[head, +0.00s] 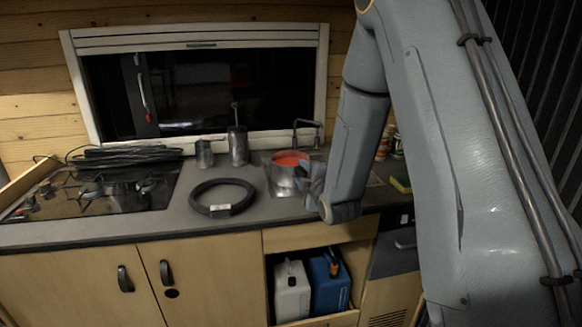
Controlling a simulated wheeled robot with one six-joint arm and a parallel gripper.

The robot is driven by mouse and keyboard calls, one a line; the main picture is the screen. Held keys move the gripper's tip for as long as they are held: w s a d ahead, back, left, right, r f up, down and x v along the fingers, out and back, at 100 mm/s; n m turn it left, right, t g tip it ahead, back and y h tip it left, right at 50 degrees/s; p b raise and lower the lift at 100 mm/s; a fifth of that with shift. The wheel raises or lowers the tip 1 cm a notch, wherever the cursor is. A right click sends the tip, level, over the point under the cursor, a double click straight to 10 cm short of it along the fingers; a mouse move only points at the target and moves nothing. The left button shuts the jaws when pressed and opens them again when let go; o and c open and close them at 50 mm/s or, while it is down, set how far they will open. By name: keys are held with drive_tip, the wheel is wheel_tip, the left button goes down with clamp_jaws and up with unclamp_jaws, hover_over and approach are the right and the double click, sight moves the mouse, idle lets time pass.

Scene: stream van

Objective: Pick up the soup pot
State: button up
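The soup pot (284,183) is a silvery metal pot with orange-red contents. It stands upright at the small sink area of the counter, in the middle of the head view. My gripper (304,172) is at the right side of the pot, overlapping its rim in the picture. The fingertips are small and dark and partly hidden by my own wrist. I cannot tell whether they touch the pot or whether they are open or shut.
A black coiled hose (222,197) lies left of the pot. Two metal canisters (238,146) and a tap (307,129) stand behind. A gas hob (110,192) is at the far left. A yellow-green sponge (401,184) and jars (391,142) are at the right.

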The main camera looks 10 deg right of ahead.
drive_tip(key=shift+w+f, duration=0.1)
drive_tip(key=shift+w, duration=0.25)
clamp_jaws()
idle(1.2)
